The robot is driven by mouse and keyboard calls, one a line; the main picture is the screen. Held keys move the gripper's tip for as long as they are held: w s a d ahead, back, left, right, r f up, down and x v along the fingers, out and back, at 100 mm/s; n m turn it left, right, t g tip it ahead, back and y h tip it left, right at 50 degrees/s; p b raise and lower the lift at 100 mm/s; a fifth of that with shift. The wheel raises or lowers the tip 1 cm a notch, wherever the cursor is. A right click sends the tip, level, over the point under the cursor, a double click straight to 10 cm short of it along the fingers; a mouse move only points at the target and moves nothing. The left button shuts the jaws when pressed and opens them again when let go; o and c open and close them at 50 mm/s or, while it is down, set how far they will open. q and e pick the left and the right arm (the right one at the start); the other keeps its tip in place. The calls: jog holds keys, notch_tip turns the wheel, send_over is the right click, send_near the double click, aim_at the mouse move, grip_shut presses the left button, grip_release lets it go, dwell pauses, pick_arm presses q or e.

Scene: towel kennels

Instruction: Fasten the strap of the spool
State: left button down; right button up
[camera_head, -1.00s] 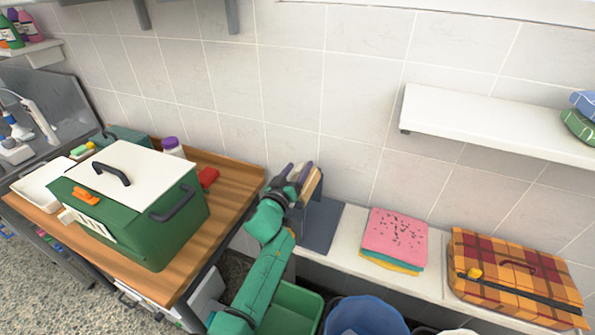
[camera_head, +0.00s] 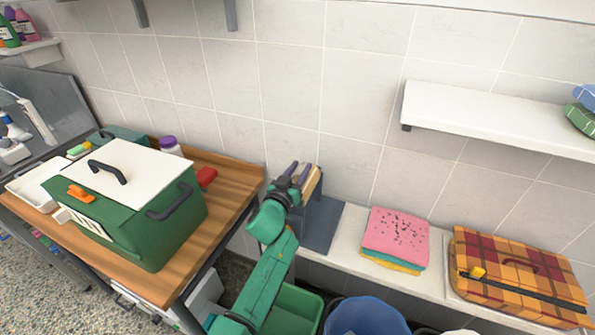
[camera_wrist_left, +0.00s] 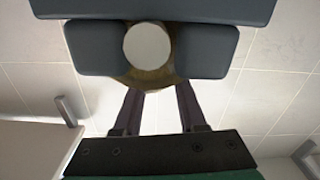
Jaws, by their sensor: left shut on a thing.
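The spool (camera_head: 313,182) shows as a tan roll held in a dark grey stand (camera_head: 322,225) on the white bench by the wall. In the left wrist view it is a tan roll with a pale round end (camera_wrist_left: 147,46), between dark grey blocks (camera_wrist_left: 205,50). My left gripper (camera_head: 297,174) is at the spool's left side, its purple fingers shut on it. In the left wrist view the fingers (camera_wrist_left: 158,92) reach up to the roll, with their tips partly hidden behind it and the blocks. I cannot make out the strap. My right gripper is not in view.
A green box with a white lid (camera_head: 122,178) stands on the wooden table (camera_head: 215,225) at left. Pink and yellow towels (camera_head: 396,235) and a plaid case (camera_head: 510,265) lie to the right on the bench. A white shelf (camera_head: 490,118) juts from the wall above. A blue bucket (camera_head: 365,318) stands below.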

pick_arm(q)
jog(key=shift+f, duration=0.2)
jog(key=c, duration=0.5)
grip_release()
jog(key=shift+d, duration=0.1)
jog(key=shift+r, duration=0.1)
jog(key=shift+s, duration=0.2)
jog(key=v, duration=1.4)
jog(key=shift+s, duration=0.1)
